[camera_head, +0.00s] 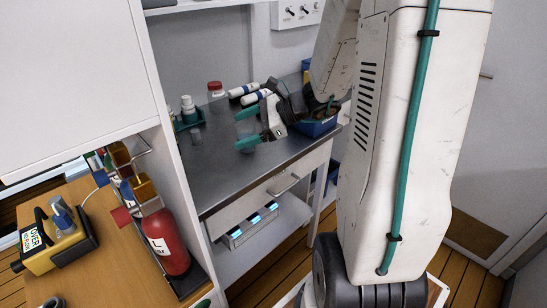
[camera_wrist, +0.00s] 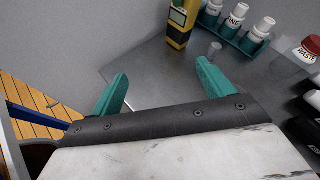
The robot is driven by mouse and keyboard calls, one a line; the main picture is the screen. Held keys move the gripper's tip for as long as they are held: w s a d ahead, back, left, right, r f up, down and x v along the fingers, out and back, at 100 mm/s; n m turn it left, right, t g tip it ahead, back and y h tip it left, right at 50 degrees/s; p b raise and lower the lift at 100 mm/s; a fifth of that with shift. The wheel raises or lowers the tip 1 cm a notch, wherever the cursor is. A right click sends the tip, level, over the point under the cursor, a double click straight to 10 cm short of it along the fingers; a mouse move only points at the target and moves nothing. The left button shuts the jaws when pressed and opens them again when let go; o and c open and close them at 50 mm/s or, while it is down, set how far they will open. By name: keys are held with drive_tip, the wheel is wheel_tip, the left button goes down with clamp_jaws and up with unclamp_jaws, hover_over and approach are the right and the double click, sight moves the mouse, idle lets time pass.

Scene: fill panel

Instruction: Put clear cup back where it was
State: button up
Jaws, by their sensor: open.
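A small see-through cup (camera_wrist: 214,49) stands on the grey steel counter (camera_wrist: 155,62), in front of the teal bottle rack in the wrist view. It shows faintly in the head view (camera_head: 197,135), near the counter's left end. My gripper (camera_head: 243,128) is over the middle of the counter, its two teal fingers spread apart and pointing left. In the wrist view my gripper (camera_wrist: 162,72) has nothing between its fingers. The cup is beyond the right fingertip there, apart from it.
The teal rack (camera_wrist: 243,42) holds white bottles. A yellow device (camera_wrist: 180,22) stands beside it. A red-lidded waste jar (camera_head: 215,89) and white tubes (camera_head: 243,90) are at the back. A blue bin (camera_head: 318,128) is right. A red cylinder (camera_head: 166,240) stands on the lower wooden surface.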

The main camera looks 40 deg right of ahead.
drive_tip(key=s+a+r+n+g+h, duration=0.1)
drive_tip(key=s+a+r+n+g, duration=0.1)
drive_tip(key=s+a+n+g, duration=0.35)
drive_tip(key=s+a+r+n+g+h, duration=0.1)
drive_tip(key=s+a+r+n+g, duration=0.2)
drive_tip(key=s+a+n, duration=0.55)
drive_tip(key=s+d+r+n+h, duration=0.2)
drive_tip(key=s+d+n+h, duration=0.1)
drive_tip(key=s+n+h, duration=0.4)
drive_tip(key=s+n, duration=0.2)
drive_tip(key=shift+s+d+t, duration=0.2)
drive_tip(key=shift+s+t, duration=0.1)
drive_tip(key=shift+t, duration=0.05)
